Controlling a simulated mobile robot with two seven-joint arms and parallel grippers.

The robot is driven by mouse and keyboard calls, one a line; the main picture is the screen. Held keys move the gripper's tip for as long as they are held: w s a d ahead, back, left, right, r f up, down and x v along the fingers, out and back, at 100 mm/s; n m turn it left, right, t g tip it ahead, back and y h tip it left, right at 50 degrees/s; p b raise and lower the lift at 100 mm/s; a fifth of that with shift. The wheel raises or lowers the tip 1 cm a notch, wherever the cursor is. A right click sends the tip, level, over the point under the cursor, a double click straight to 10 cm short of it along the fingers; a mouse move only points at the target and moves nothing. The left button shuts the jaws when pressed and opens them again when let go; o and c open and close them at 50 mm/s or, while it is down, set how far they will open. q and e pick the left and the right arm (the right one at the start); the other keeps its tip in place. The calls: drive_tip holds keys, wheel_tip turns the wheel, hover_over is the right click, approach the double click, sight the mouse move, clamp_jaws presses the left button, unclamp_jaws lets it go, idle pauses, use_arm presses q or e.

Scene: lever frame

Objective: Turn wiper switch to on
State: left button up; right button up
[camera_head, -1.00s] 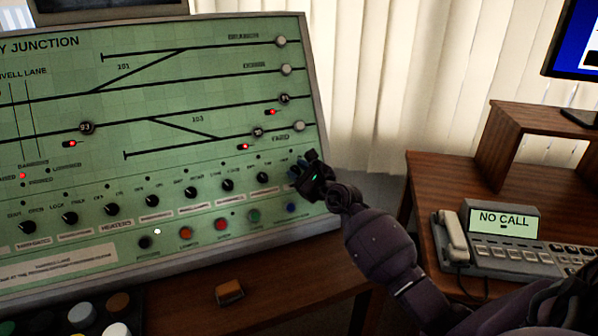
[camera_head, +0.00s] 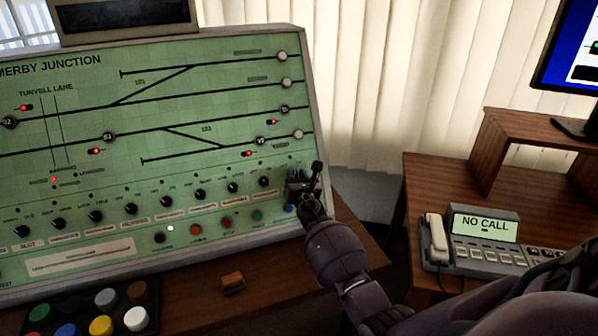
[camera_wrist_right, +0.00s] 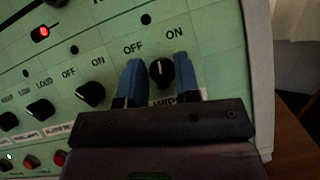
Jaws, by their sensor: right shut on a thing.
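The wiper switch (camera_wrist_right: 161,73) is a small black knob with a white pointer line on the green panel (camera_head: 215,112). In the right wrist view its pointer stands roughly upright between the printed OFF and ON. My right gripper (camera_wrist_right: 159,80) has one blue finger on each side of the knob and is shut on it. In the head view the right gripper (camera_head: 302,188) is at the panel's lower right corner and hides the switch. The label below the knob is partly covered by the gripper. My left gripper is not in view.
More black knobs (camera_head: 265,181) run left along the same row, with coloured buttons (camera_head: 227,223) below. An orange-brown block (camera_head: 233,283) lies on the desk. A phone (camera_head: 437,240) stands on the right desk. The panel's right edge is close to the gripper.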

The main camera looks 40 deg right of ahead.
drive_tip(key=m+g+h+p, duration=0.1)
drive_tip(key=m+h, duration=0.1)
drive_tip(key=m, duration=0.1)
drive_tip(key=shift+r+m, duration=0.15)
drive_tip(key=shift+m, duration=0.15)
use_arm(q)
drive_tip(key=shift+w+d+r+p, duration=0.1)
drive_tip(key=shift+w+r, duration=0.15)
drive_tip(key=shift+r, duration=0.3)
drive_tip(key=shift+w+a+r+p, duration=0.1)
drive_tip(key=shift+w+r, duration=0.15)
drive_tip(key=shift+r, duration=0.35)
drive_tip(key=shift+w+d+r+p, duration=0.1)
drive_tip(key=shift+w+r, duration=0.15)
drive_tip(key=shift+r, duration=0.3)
use_arm(e)
drive_tip(key=shift+m+g+h, duration=0.6)
drive_tip(key=shift+m+g, duration=0.1)
drive_tip(key=shift+m, duration=0.9)
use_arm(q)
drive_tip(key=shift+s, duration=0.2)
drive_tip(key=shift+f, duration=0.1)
use_arm(e)
drive_tip(key=o, duration=0.6)
